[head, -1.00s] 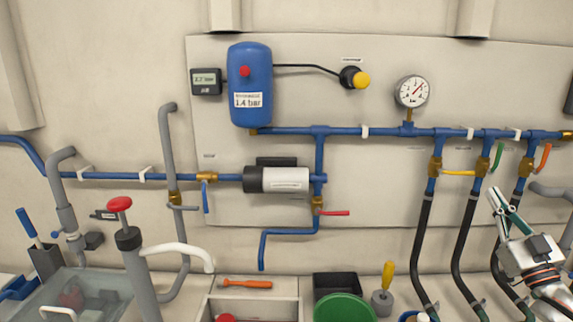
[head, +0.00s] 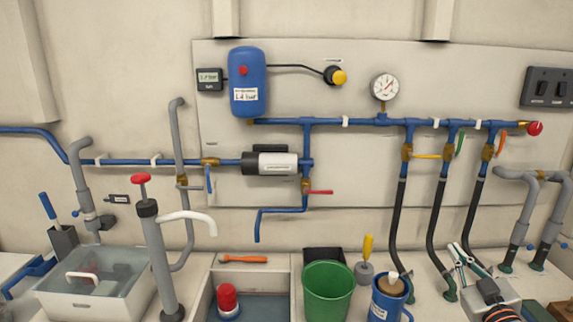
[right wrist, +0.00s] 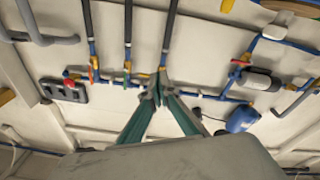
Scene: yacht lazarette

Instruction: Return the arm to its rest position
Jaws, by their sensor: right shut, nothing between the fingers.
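My right gripper (head: 460,254) is at the lower right of the head view, in front of the black hoses and low near the counter. Its green fingers are closed together and hold nothing. In the right wrist view the fingertips (right wrist: 160,86) meet in front of the blue pipework and pale wall. The gripper appears apart from the hoses, though its depth is hard to judge. My left gripper is not in view.
Close by are a blue mug (head: 390,300), a green bucket (head: 328,292) and several black hoses (head: 437,222). A grey hand pump (head: 158,255) and a clear water tank (head: 95,285) stand left. A switch panel (head: 549,88) is on the wall.

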